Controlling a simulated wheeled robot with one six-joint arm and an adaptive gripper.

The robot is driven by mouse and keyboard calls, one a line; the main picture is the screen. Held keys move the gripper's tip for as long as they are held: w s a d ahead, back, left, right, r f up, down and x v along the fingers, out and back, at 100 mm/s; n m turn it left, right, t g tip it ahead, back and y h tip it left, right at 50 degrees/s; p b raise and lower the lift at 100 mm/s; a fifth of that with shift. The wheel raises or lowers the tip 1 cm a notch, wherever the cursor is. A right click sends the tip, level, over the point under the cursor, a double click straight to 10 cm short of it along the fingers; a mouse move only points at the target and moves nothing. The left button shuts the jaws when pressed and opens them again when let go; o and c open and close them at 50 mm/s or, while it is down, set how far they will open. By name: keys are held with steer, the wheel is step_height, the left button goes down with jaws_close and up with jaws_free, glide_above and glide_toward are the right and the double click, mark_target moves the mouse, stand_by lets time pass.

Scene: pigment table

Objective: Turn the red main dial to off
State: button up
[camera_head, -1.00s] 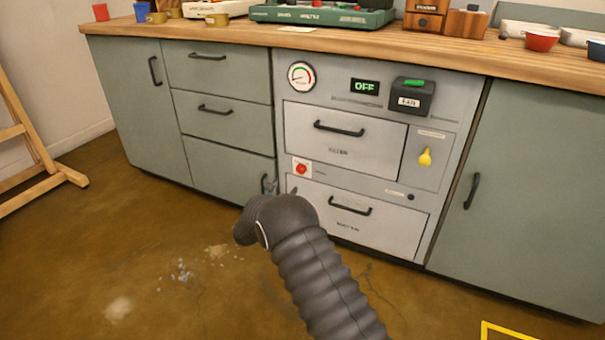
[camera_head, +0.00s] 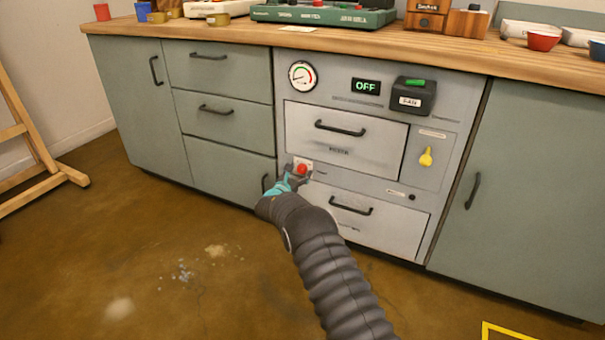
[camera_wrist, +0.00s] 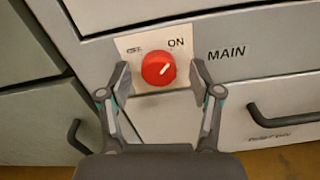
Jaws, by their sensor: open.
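The red main dial (camera_wrist: 158,69) sits on a pale plate (camera_wrist: 133,46) beside the word MAIN in the wrist view. Its white mark points up and right, toward the word ON. Another label at the plate's upper left is too small to read. My gripper (camera_wrist: 160,80) is open, with one finger on each side of the dial and a gap visible on both sides. In the head view the dial (camera_head: 302,169) shows low on the grey panel, with my gripper (camera_head: 296,173) right at it.
The panel has an upper drawer (camera_head: 345,140) and a lower drawer (camera_head: 362,217) with black handles. A gauge (camera_head: 302,75), a green display (camera_head: 366,87) reading OFF, a black box (camera_head: 412,96) and a yellow knob (camera_head: 426,157) are on it. The floor in front is mostly clear.

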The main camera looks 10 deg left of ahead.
steer(key=c, duration=1.1)
steer(key=shift+o, duration=0.2)
steer(key=shift+d, duration=0.35)
steer(key=shift+a, duration=0.2)
steer(key=shift+c, duration=0.4)
steer(key=shift+f+n+b, duration=0.1)
steer(key=shift+n+b, duration=1)
steer(key=shift+n, duration=0.8)
steer(key=n, duration=0.4)
steer(key=shift+n, duration=0.3)
steer(key=n, duration=0.4)
steer(key=shift+w+n+p, duration=0.1)
steer(key=shift+n+p, duration=0.3)
steer(key=shift+n, duration=2.3)
